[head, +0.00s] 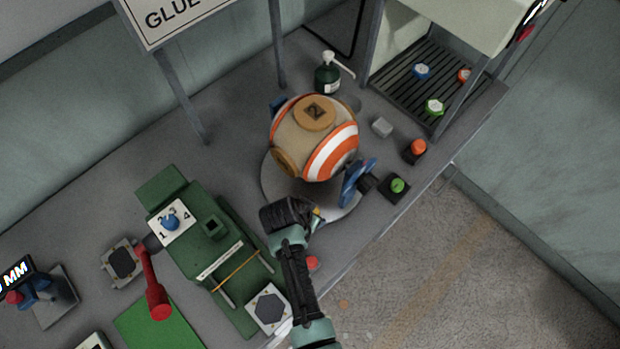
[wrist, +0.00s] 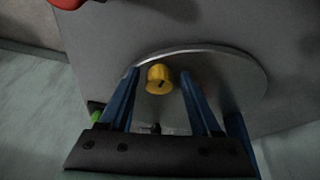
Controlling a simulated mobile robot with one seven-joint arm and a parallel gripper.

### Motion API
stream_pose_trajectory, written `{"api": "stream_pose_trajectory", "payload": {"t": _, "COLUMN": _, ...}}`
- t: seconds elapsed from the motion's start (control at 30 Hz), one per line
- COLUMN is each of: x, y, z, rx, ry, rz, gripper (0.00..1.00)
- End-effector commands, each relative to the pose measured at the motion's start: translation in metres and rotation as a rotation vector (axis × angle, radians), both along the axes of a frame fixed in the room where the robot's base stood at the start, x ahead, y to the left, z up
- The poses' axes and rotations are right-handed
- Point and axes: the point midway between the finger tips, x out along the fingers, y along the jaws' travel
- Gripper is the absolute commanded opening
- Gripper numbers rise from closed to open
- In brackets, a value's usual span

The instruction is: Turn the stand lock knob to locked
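The stand lock knob appears to be the yellow knob (wrist: 159,79) with a dark mark on its face, in the wrist view. It sits near the rim of the round grey stand plate (wrist: 235,82). My gripper (wrist: 160,72) is open, its two blue fingers pointing toward the knob, one on each side of it in the picture. I cannot tell whether they reach it or touch it.
An orange, white and tan ball (head: 313,138) stands on the plate. A blue disc part (head: 355,183) and a green button (head: 397,186) are to the right. A green fixture (head: 215,250) with a red lever (head: 158,298) is to the left. A red button (head: 312,262) lies close to my arm.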

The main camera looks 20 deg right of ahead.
Motion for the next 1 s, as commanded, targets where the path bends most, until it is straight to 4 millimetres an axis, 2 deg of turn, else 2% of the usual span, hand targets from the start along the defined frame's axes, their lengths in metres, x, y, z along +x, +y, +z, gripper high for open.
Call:
{"api": "stream_pose_trajectory", "payload": {"t": 0.33, "x": 0.0, "y": 0.0, "z": 0.001, "rx": -0.001, "ry": 0.0, "rz": 0.001, "gripper": 0.71}}
{"api": "stream_pose_trajectory", "payload": {"t": 0.47, "x": -0.002, "y": 0.003, "z": 0.009, "rx": -0.002, "ry": -0.001, "rz": 0.002, "gripper": 0.71}}
{"api": "stream_pose_trajectory", "payload": {"t": 1.0, "x": -0.021, "y": 0.033, "z": 0.094, "rx": -0.001, "ry": -0.002, "rz": 0.003, "gripper": 0.71}}
